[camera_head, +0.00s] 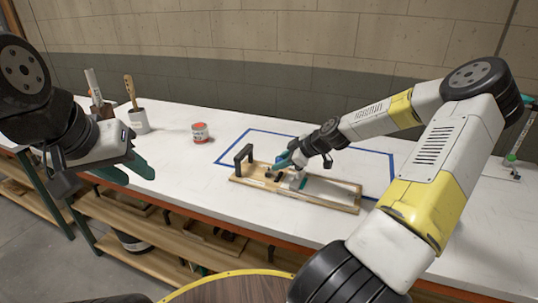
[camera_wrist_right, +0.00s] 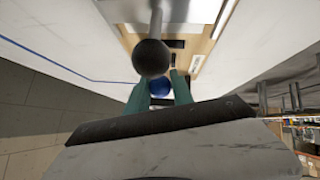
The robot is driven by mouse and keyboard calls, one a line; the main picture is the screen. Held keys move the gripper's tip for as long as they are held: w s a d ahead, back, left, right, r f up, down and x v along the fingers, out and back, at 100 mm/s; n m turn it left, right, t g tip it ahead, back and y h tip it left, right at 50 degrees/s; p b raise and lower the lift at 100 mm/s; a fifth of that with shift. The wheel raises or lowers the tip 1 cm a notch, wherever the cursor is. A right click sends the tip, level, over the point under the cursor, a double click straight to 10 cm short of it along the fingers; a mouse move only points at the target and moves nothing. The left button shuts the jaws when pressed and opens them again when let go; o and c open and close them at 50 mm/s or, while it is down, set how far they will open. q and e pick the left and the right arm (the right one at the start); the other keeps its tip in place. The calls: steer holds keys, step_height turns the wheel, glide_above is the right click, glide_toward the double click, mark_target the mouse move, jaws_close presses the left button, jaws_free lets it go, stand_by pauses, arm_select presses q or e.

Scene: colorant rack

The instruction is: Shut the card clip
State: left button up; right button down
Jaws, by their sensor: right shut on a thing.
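The card clip's wooden board (camera_head: 348,209) lies on the white table, with a pale flat plate (camera_head: 330,191) on its right part and a black upright handle (camera_head: 243,156) at its left end. My right gripper (camera_head: 285,161) is low over the board's middle. In the right wrist view its teal fingers (camera_wrist_right: 160,90) are shut on a blue round knob (camera_wrist_right: 160,87). A dark ball (camera_wrist_right: 152,58) on a grey rod stands in front and hides part of the board there. My left gripper (camera_head: 128,172) is open and empty, near the table's front edge, well left of the board.
Blue tape (camera_head: 262,131) outlines an area around the board. A red-labelled can (camera_head: 200,133) stands left of it. The table between the can and the board is clear. Wooden shelves (camera_head: 150,222) run below.

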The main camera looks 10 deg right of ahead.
mark_target(294, 179)
stand_by(0.3)
steer(key=c, duration=1.1)
jaws_free()
steer(key=v, duration=0.7)
steer(key=shift+s+d+r, duration=0.15)
steer(key=shift+s+r, duration=0.05)
steer(key=shift+r, duration=0.05)
